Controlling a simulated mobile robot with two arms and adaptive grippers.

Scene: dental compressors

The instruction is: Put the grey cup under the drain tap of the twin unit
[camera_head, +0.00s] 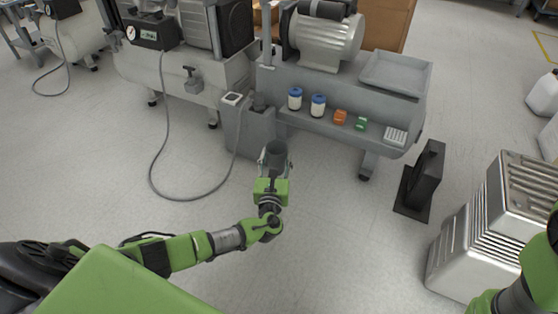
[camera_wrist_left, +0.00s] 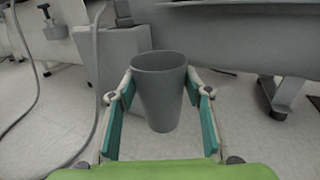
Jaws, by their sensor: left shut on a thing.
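My left gripper (camera_head: 274,165) is shut on the grey cup (camera_head: 276,153), which it holds upright above the floor. In the left wrist view the cup (camera_wrist_left: 159,90) stands with its open rim up between the teal finger pads of the gripper (camera_wrist_left: 160,105). A compressor (camera_head: 180,70) stands behind and to the left, with a gauge box and a grey tap-like fitting (camera_head: 191,78) on its tank. This fitting also shows at the upper left of the wrist view (camera_wrist_left: 48,22). I cannot tell for sure which machine is the twin unit. My right gripper is out of view.
A grey upright box (camera_head: 249,128) stands just behind the cup. To its right, a grey bench unit (camera_head: 330,115) carries blue-capped bottles (camera_head: 318,105) and small orange and green items. A hose (camera_head: 160,165) loops over the floor at left. A black stand (camera_head: 422,180) is at right.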

